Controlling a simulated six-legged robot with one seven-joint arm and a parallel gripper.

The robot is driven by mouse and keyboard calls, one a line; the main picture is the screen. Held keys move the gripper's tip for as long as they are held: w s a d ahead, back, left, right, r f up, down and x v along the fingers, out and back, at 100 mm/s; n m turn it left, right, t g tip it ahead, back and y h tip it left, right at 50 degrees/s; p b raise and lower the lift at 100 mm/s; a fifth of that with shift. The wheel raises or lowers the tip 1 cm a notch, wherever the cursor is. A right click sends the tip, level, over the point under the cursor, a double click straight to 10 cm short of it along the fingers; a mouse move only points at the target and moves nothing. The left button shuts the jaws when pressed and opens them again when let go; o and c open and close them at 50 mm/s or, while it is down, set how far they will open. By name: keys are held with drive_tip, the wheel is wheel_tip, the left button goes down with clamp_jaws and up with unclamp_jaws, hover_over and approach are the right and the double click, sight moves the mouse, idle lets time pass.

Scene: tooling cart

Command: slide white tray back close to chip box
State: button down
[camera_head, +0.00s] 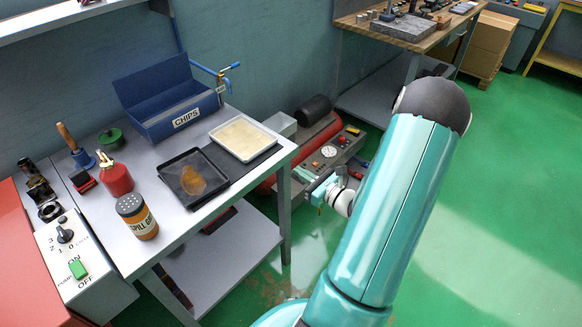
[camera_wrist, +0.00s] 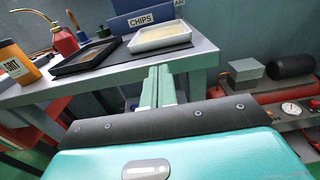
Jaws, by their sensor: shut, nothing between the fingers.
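The white tray (camera_head: 266,148) lies on a dark mat near the right end of the cart top, just in front of the blue chip box (camera_head: 163,124) labelled CHIPS. A small gap shows between them. In the wrist view the white tray (camera_wrist: 134,46) is beyond my fingers, with the chip box (camera_wrist: 112,24) behind it. My gripper (camera_head: 323,187) is off the cart's right edge, apart from the tray. In the wrist view its fingers (camera_wrist: 158,72) are together and empty, in front of the cart edge.
A black tray (camera_head: 168,189) with a brown stain lies left of the white tray. A GRIT jar (camera_head: 137,217), a red oil can (camera_head: 115,176) and a green lidded pot (camera_head: 111,138) stand further left. A red compressor (camera_head: 325,128) stands right of the cart.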

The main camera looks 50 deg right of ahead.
drive_tip(key=shift+s, duration=0.45)
